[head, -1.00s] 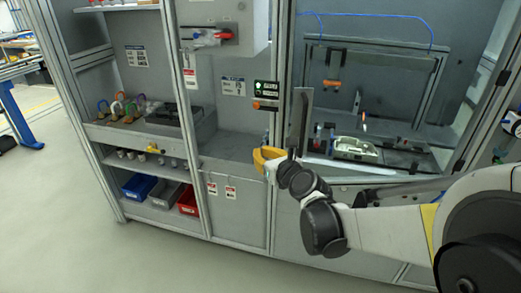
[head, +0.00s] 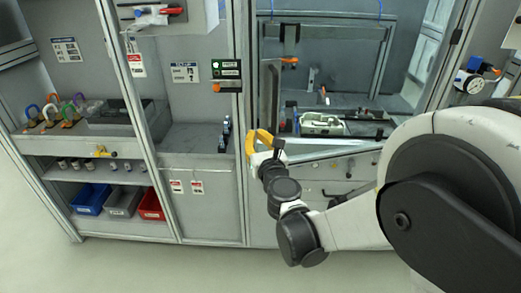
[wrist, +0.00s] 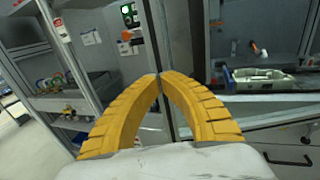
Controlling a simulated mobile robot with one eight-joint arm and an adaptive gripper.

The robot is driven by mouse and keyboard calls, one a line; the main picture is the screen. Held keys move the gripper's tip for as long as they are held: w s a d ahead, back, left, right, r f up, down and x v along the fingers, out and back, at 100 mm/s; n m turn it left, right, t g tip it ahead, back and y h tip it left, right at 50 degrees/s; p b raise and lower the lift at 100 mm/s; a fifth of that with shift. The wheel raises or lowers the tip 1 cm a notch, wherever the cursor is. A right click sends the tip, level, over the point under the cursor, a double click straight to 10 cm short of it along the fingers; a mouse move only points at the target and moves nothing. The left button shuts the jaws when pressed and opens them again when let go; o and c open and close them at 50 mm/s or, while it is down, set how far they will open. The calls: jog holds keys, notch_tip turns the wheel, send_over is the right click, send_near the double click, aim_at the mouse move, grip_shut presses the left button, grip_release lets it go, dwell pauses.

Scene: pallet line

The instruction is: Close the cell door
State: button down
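The cell (head: 335,75) is the right-hand bay, with a glazed front in a grey metal frame. A tall, narrow grey upright bar (head: 270,92), apparently the door's handle, stands at the bay's left side. A pale lower rail (head: 335,153) slants across the bay's front; I cannot tell surely how far the door stands open. My gripper (head: 258,136) has yellow fingers and is at the lower end of the bar. In the wrist view, the fingertips (wrist: 160,78) meet in front of the upright (wrist: 162,40). No held object shows between them, and contact with the bar is unclear.
A green-lit panel with an orange knob (head: 226,76) is left of the bay. Shelves further left hold coloured padlocks (head: 50,115) and blue, grey and red bins (head: 122,202). A pale fixture (head: 320,123) sits inside the cell. The floor in front is clear.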

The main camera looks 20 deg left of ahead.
aim_at(252, 126)
jog(key=shift+b+x, duration=0.5)
jog(key=shift+x, duration=1.5)
